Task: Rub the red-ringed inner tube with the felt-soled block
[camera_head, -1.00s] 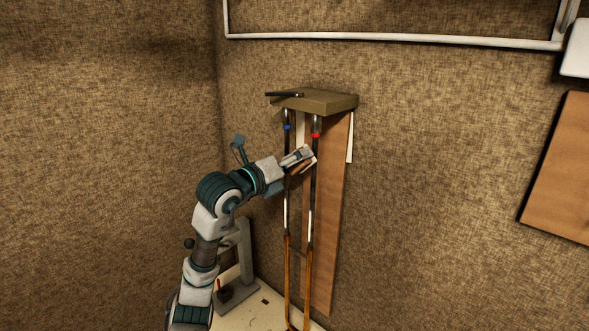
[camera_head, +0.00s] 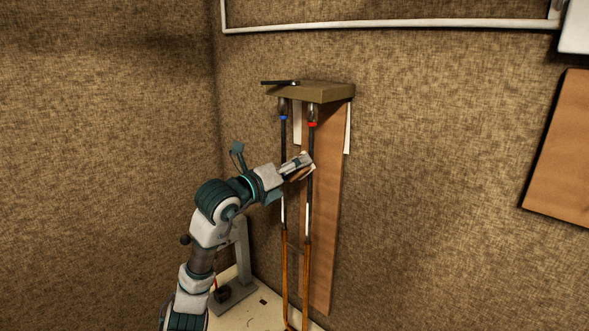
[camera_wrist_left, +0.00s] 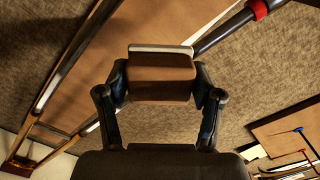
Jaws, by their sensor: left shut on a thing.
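The red-ringed inner tube (camera_head: 309,150) hangs upright below a shelf bracket, a dark rod with a red ring (camera_head: 312,124) near its top. The ring also shows at the upper right of the left wrist view (camera_wrist_left: 258,9). My left gripper (camera_head: 303,164) is at this tube, below the ring. In the left wrist view my left gripper (camera_wrist_left: 162,88) is shut on the brown block (camera_wrist_left: 160,80), whose pale felt sole (camera_wrist_left: 160,48) faces the tube. The tube passes behind the block; I cannot tell whether the felt touches it. My right gripper is not in view.
A blue-ringed tube (camera_head: 283,150) hangs close beside, to the left. A brown board (camera_head: 325,210) is behind both tubes, under the shelf (camera_head: 318,91). A grey stand (camera_head: 238,275) is on the pale bench below. The wall to the right is mostly free.

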